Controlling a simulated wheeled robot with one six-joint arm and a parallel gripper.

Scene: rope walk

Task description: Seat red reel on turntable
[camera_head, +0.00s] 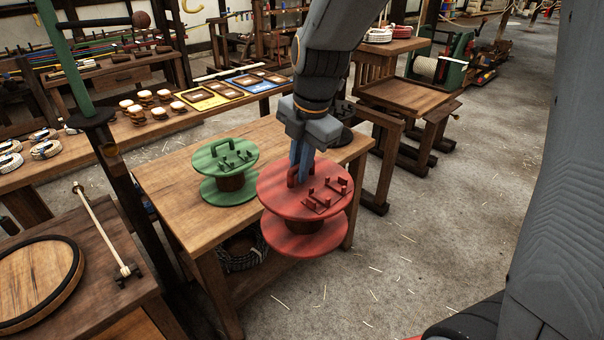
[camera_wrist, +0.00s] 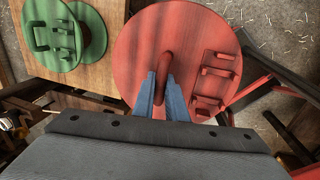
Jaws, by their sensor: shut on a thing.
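The red reel (camera_head: 305,193) is a spool with two round flanges, a loop handle and small brackets on top. My gripper (camera_head: 299,168) is shut on its handle from above. In the wrist view, the blue fingers (camera_wrist: 162,98) pinch the handle, and the red reel (camera_wrist: 200,45) lies flat below them. The reel looks upright and overlaps the front right edge of the table; its exact height is unclear. The likely turntable is a round wooden disc with a dark rim (camera_head: 38,284) on the bench at lower left. Its top is bare.
A green reel (camera_head: 225,165) stands on the wooden table (camera_head: 165,187), close left of the red reel. A dark post (camera_head: 128,190) with a green upper part rises between table and left bench. Open floor (camera_head: 400,260) is at right.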

